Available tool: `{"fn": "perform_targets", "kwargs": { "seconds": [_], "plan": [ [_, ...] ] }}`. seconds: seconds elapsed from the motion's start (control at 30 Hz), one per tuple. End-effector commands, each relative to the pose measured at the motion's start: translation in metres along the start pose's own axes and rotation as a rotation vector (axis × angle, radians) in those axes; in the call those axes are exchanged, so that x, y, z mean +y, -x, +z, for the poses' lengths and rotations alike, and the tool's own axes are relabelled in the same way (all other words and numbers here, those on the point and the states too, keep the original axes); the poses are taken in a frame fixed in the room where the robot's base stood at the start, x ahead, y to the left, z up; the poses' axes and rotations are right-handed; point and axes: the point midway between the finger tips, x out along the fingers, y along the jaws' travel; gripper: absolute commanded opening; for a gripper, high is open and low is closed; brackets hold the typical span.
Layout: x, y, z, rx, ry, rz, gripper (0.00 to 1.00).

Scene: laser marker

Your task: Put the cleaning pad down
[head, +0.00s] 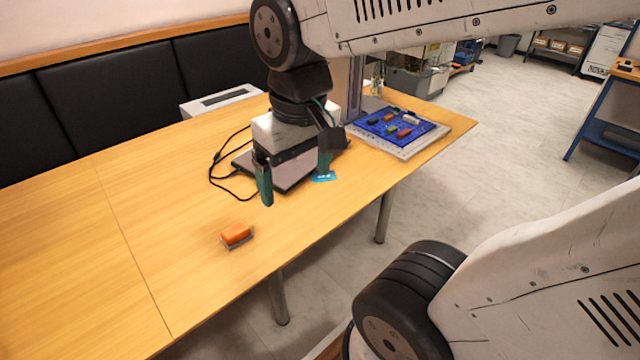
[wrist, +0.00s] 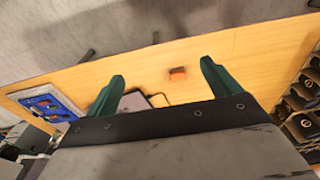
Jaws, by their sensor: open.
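The cleaning pad (head: 235,234) is a small orange block with a grey underside. It lies on the wooden table (head: 120,230), left of centre in the head view. It also shows in the wrist view (wrist: 177,74), between the two fingers and farther off. My gripper (head: 295,180) is open and empty, with green fingers set wide apart. It appears above the table, up and to the right of the pad in the head view. In the wrist view my gripper (wrist: 160,72) spans the pad without touching it.
A dark laptop (head: 290,172) with a black cable lies behind my gripper. A blue card (head: 324,177) is beside it. A blue tray (head: 400,128) with several coloured parts stands on a grey plate at the right. A white box (head: 220,100) is at the back. The table's left side is clear.

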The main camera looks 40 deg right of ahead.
Motion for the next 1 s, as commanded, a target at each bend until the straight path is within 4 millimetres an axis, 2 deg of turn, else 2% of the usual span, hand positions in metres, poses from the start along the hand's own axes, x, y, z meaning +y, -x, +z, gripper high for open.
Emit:
{"fn": "perform_targets", "kwargs": {
  "seconds": [0.03, 0.1, 0.3, 1.0],
  "plan": [
    [0.001, 0.004, 0.015, 0.012, -0.001, 0.0, 0.89],
    [0.002, 0.007, 0.03, 0.017, -0.001, 0.001, 0.89],
    [0.001, 0.009, 0.05, 0.019, -0.001, 0.001, 0.89],
    [0.001, 0.009, 0.049, 0.019, -0.001, 0.002, 0.89]
  ]
}}
